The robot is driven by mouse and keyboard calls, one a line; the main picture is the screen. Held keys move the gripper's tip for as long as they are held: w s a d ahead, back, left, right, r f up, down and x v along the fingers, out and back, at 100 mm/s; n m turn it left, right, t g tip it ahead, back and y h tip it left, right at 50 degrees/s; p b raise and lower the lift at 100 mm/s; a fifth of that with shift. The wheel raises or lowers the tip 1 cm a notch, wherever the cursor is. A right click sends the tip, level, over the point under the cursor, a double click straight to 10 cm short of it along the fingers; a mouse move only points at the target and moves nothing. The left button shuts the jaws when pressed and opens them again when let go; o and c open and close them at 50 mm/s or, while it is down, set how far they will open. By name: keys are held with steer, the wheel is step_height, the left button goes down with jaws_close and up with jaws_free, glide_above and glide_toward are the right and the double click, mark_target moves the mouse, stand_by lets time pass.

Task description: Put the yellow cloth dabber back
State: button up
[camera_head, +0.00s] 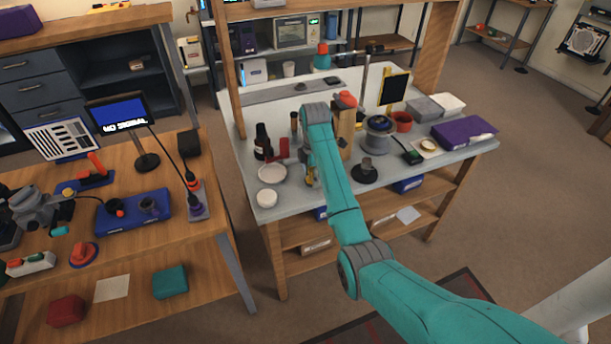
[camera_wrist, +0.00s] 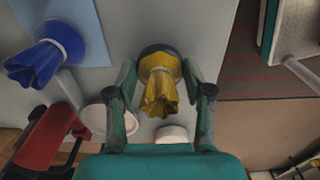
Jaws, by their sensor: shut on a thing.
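The yellow cloth dabber (camera_wrist: 160,88) is between the two fingers of my gripper (camera_wrist: 164,80) in the wrist view. The fingers are shut on it, one at each side. Its gathered yellow cloth points toward the camera, and a dark rounded part shows behind it. In the head view a small bit of yellow (camera_head: 309,178) shows beside my arm above the grey bench's left part; my arm hides most of the gripper there. A blue cloth dabber (camera_wrist: 47,54) stands at the upper left of the wrist view, apart from my gripper, by a light blue sheet (camera_wrist: 88,22).
A white dish (camera_head: 272,174) and a white round pot (camera_head: 267,198) are near the bench's front left. A dark bottle (camera_head: 262,141) and a red tool (camera_wrist: 45,142) stand close by. A black-based piece (camera_head: 367,171) stands right of my arm.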

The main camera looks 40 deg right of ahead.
steer(key=shift+d+f, duration=0.1)
steer(key=shift+f, duration=0.35)
steer(key=shift+f, duration=0.1)
steer(key=o, duration=1.2)
